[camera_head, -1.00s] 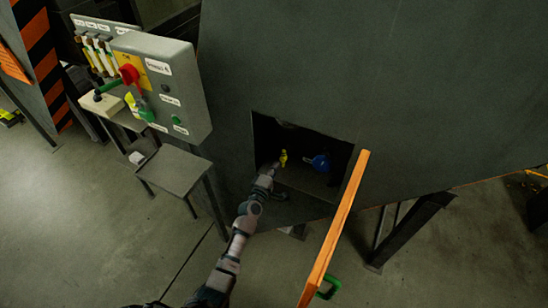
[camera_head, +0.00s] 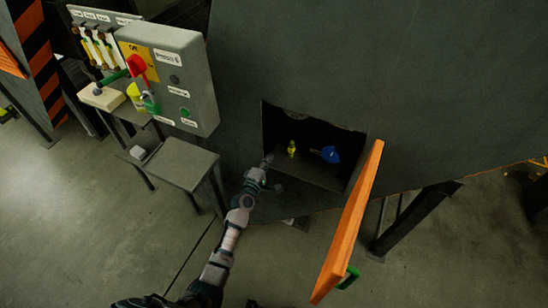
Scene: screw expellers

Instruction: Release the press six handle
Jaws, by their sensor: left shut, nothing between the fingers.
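A dark opening in a large grey machine (camera_head: 440,80) holds a small yellow handle-like part (camera_head: 291,148) and a blue part (camera_head: 329,154). My left gripper (camera_head: 268,160) is at the opening's left edge, to the left of the yellow part and a little lower in the picture. It is shut and empty, with a visible gap to the yellow part. An orange door (camera_head: 350,222) stands open at the right of the opening, with a green handle (camera_head: 348,278) on its far side. My right gripper is out of view. I cannot tell which part is the press six handle.
A grey control box (camera_head: 172,75) with a red rotary switch (camera_head: 136,66) and a green padlock-like piece (camera_head: 151,103) stands at the left. A small grey table (camera_head: 180,163) is below it. The open door bounds the space right of my arm.

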